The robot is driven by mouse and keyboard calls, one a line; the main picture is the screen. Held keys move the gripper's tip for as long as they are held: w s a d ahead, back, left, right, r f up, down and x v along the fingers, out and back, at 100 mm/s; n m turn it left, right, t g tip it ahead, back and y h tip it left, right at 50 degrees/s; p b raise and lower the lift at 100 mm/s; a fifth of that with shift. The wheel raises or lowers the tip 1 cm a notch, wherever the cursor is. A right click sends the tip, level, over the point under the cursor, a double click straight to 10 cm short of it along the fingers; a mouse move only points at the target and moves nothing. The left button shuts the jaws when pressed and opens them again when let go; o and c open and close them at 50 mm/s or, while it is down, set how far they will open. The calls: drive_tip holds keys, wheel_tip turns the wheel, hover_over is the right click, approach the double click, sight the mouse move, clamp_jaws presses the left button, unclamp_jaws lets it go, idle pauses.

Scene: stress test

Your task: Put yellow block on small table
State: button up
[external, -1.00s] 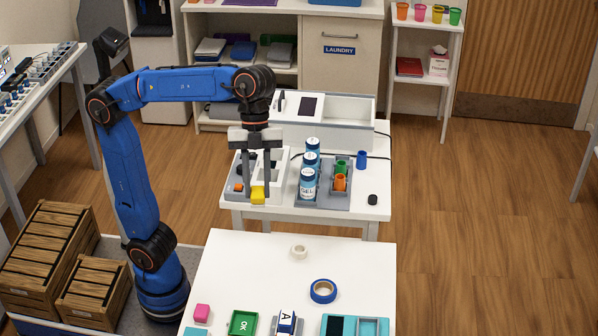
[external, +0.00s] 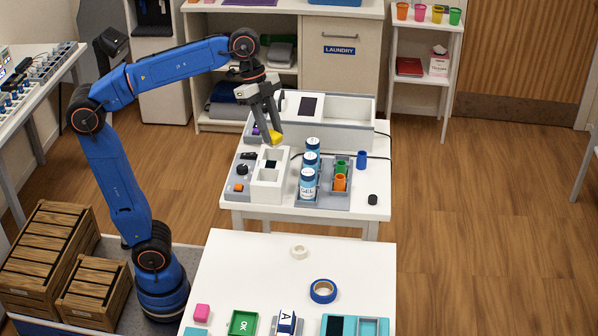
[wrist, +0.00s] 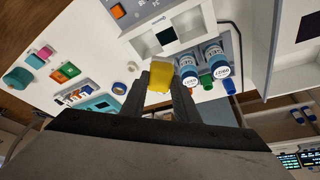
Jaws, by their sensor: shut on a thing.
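The yellow block (external: 277,137) is held between the fingertips of my gripper (external: 272,136), in the air above the back part of the white middle table (external: 372,212). The fingers tilt down to the right. In the wrist view the block (wrist: 160,77) sits between the two fingers (wrist: 162,86). A second white table (external: 240,268) stands nearer the camera; the frames do not show which table is the small one. Below the block is a white holder (external: 258,196) with square wells.
Blue-and-white bottles (external: 308,182) stand beside the holder, with orange (external: 340,183) and green cups in a grey tray. A large white box (external: 360,108) is behind. The front table carries tape rolls (external: 323,291), a pink block (external: 202,312) and trays; its back left is clear.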

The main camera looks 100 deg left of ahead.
drive_tip(key=s+a+n+t+y, duration=0.1)
drive_tip(key=s+a+n, duration=0.35)
drive_tip(key=a, duration=0.35)
drive_tip(key=s+a+n+y, duration=0.25)
drive_tip(key=s+a, duration=0.25)
drive_tip(key=a, duration=0.3)
drive_tip(key=shift+h, duration=0.45)
drive_tip(key=shift+w+d+f, duration=0.1)
drive_tip(key=shift+d+f, duration=0.05)
drive_tip(key=shift+f, duration=3.7)
drive_tip(key=shift+w+d+f, duration=0.1)
drive_tip(key=shift+f, duration=3.7)
drive_tip(key=shift+f, duration=0.1)
drive_tip(key=o, duration=1)
drive_tip(key=v, duration=1.2)
